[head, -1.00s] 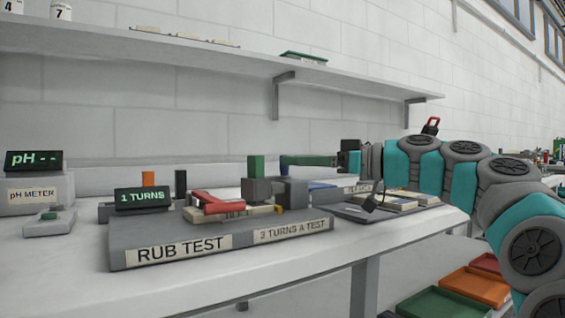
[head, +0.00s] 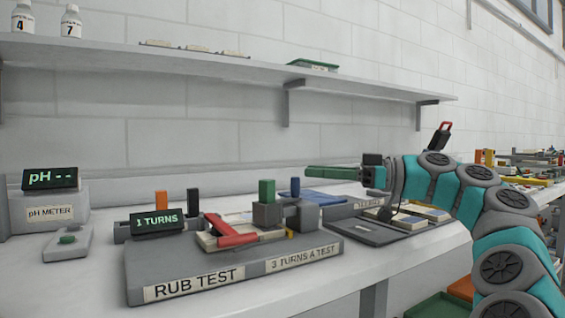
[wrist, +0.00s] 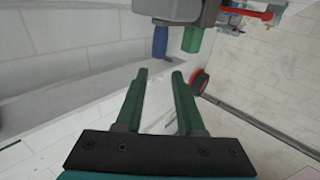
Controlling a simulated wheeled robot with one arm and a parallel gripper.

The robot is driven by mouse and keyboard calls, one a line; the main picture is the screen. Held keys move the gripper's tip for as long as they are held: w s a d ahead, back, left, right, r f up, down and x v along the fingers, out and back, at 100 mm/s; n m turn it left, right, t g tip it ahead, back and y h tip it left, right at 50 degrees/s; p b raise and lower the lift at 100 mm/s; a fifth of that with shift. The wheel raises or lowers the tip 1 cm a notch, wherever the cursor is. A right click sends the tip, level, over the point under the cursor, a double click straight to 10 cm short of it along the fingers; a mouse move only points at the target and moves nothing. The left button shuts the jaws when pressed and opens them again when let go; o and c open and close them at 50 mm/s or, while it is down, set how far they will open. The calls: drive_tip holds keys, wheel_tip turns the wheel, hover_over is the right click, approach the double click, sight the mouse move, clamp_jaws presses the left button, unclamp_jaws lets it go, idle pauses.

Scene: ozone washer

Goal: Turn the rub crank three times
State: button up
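The rub tester, a grey base (head: 290,266) labelled "RUB TEST" and "3 TURNS A TEST", stands on the bench. Its small display (head: 157,221) appears to read "1 TURNS", though the digit is small. A red bar (head: 232,233) lies over a pale block on it. A green upright peg (head: 267,191) stands on a dark block at its back right; a green peg also shows in the wrist view (wrist: 192,40), beyond the fingertips. My gripper (head: 310,172) is right of this peg, apart from it. In the wrist view its green fingers (wrist: 161,76) are apart and empty.
A blue peg (head: 295,187) stands behind the tester. A pH meter (head: 50,205) is at the left. A dark tray with pale blocks (head: 378,232) lies at the right. A wall shelf (head: 220,65) runs above the bench.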

drive_tip(key=shift+w+a+f+g+p, duration=0.15)
drive_tip(key=shift+w+f+g+p, duration=0.15)
drive_tip(key=shift+f+p, duration=0.25)
drive_tip(key=shift+w+a+f+g+p, duration=0.15)
drive_tip(key=shift+f+g+p, duration=0.2)
drive_tip(key=shift+f, duration=0.25)
drive_tip(key=a, duration=0.2)
drive_tip(key=a+b, duration=0.1)
drive_tip(key=a, duration=0.2)
drive_tip(key=w+a, duration=0.1)
drive_tip(key=a, duration=0.1)
drive_tip(key=shift+a, duration=0.2)
clamp_jaws()
idle(0.5)
